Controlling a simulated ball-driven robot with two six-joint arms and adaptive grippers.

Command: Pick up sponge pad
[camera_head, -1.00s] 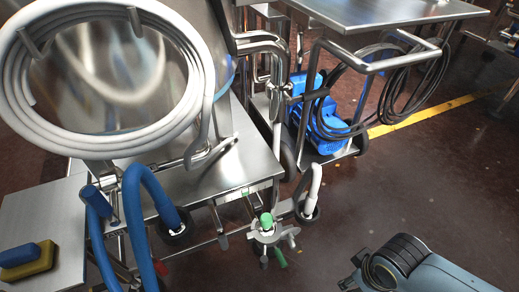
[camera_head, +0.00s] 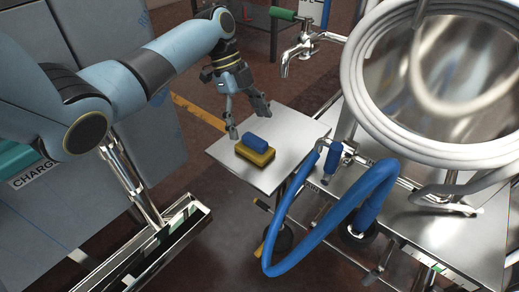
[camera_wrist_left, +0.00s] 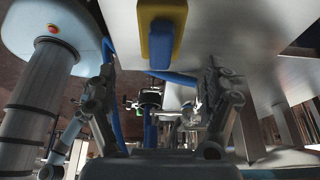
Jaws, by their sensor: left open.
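The sponge pad, a yellow block (camera_head: 258,156) with a blue rounded handle (camera_head: 255,142) on top, lies on a flat steel shelf (camera_head: 285,128) in the head view. My left gripper (camera_head: 248,120) is open, just behind and above the pad in the picture, with nothing between its fingers. In the left wrist view the yellow block (camera_wrist_left: 146,22) and blue handle (camera_wrist_left: 161,46) show at the top, beyond the spread fingers of my left gripper (camera_wrist_left: 158,85). My right gripper is out of view.
A steel machine with a coiled white hose (camera_head: 352,75) stands on a steel table (camera_head: 460,235) at the right. A blue hose (camera_head: 318,243) loops in front of the shelf. A steel tap (camera_head: 286,66) is behind. Dark floor lies below the shelf.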

